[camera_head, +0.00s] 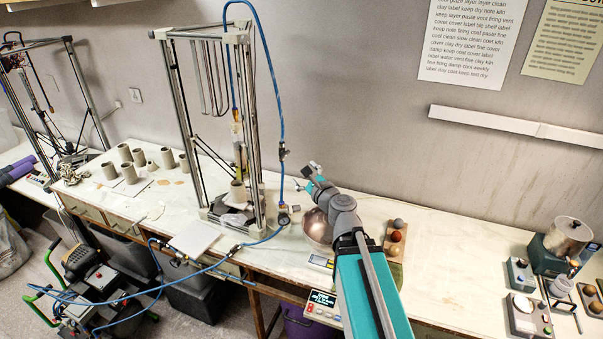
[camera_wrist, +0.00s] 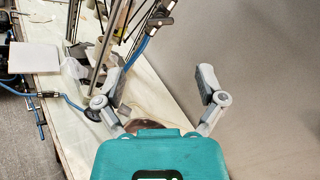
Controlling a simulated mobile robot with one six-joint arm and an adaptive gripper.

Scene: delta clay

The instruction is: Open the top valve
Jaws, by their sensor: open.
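The top valve (camera_head: 283,152) is a small dark inline fitting on the hanging blue hose, right of the printer frame. It also shows near the top of the wrist view (camera_wrist: 160,20), beyond the fingertips. Its handle is too small to read clearly. My gripper (camera_head: 307,177) is to the right of the hose and a little lower than the valve in the head view. In the wrist view my gripper (camera_wrist: 160,84) has its two fingers spread wide, with nothing between them. The fingers appear apart from the valve and hose.
A round gauge (camera_head: 283,215) sits lower on the hose, at the bench. The tall printer frame (camera_head: 188,125) stands left of the hose. The wall is behind.

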